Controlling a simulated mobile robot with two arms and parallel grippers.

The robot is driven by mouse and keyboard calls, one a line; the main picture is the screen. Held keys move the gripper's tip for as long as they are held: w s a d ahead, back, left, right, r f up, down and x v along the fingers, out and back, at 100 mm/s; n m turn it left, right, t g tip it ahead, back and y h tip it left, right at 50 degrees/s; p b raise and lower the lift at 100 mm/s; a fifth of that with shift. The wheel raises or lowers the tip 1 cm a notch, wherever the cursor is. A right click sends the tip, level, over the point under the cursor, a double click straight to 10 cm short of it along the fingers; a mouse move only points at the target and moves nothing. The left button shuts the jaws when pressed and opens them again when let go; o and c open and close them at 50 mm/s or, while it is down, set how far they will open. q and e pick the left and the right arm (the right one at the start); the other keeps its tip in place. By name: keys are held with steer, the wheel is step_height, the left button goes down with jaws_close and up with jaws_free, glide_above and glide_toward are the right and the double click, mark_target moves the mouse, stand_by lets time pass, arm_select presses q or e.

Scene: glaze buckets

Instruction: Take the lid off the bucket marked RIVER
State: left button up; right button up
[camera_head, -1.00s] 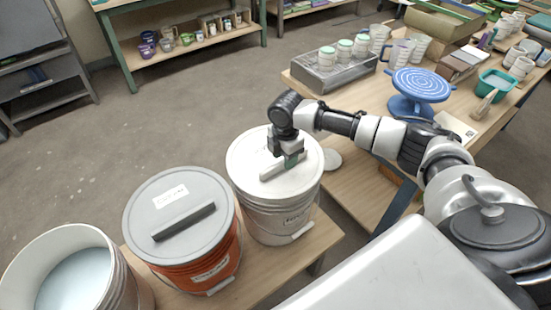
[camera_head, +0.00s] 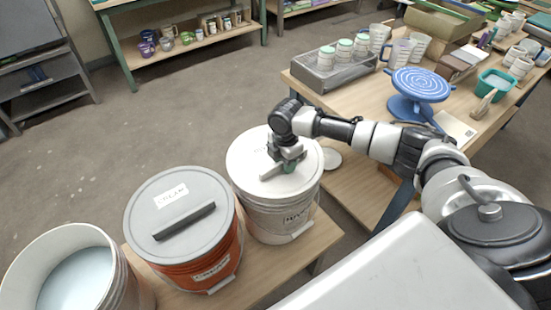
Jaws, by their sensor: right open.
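A white bucket (camera_head: 273,220) stands on the low bench with a white lid (camera_head: 242,160) on it. Its front label (camera_head: 297,218) is small and looks like RIVER, but I cannot read it surely. The lid has a light grey bar handle (camera_head: 269,174). My right gripper (camera_head: 287,165) is open over this handle, with its fingers low at the bar; whether they touch it I cannot tell. The gripper hides part of the handle and of the lid's label. My left gripper is not in view.
An orange bucket (camera_head: 205,262) with a grey lid and dark bar handle stands close on the left. An open white bucket (camera_head: 125,285) with pale contents stands further left. A table (camera_head: 460,105) with a blue turntable (camera_head: 420,84) and cups is at right, under my arm.

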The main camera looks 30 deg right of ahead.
jaws_close()
stand_by(0.4)
